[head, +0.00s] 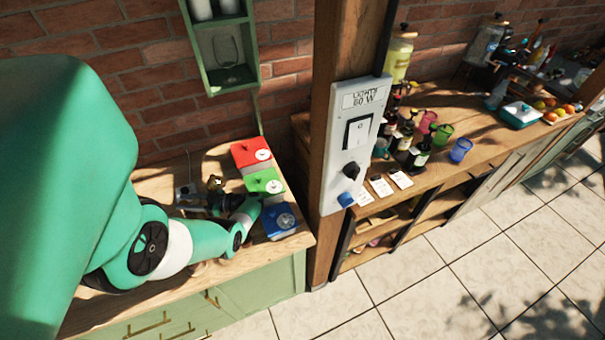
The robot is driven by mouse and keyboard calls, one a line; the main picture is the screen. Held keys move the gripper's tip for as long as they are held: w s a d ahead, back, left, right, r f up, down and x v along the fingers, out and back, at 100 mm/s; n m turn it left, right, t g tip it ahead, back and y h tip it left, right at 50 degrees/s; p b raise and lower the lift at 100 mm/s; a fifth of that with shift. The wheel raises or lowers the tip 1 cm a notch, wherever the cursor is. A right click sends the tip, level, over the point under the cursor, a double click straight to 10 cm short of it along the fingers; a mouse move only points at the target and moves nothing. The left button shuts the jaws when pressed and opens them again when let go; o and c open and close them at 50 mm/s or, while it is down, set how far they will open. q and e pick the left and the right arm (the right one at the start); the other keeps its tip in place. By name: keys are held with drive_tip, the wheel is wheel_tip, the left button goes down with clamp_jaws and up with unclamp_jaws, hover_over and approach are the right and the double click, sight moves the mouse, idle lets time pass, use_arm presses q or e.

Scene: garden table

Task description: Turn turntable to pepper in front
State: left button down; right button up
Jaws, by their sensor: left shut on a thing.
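My left arm comes in from the left and bends back over the wooden counter. My left gripper (213,203) is at the counter's back part, low over the top, beside the coloured boxes. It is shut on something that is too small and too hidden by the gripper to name. A small dark and golden item (215,182) stands just behind the gripper; I cannot tell if it is the pepper. The turntable cannot be made out clearly. My right gripper is not in view.
Red (246,150), green (262,179) and blue (273,221) boxes with dials stand right of the gripper. A wooden post (345,45) with a switch panel (345,185) rises further right. A green wall shelf (234,78) hangs above. The counter's front strip (262,250) is clear.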

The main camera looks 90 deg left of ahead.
sight(201, 203)
use_arm(q)
drive_tip(key=c, duration=0.5)
unclamp_jaws()
drive_tip(key=w, duration=0.2)
drive_tip(key=w+b, duration=0.1)
drive_tip(key=w, duration=0.3)
drive_tip(key=shift+w+d+f, duration=0.1)
drive_tip(key=shift+w+d, duration=0.15)
drive_tip(key=shift+w, duration=0.05)
drive_tip(key=shift+w+d, duration=0.1)
drive_tip(key=shift+w, duration=0.35)
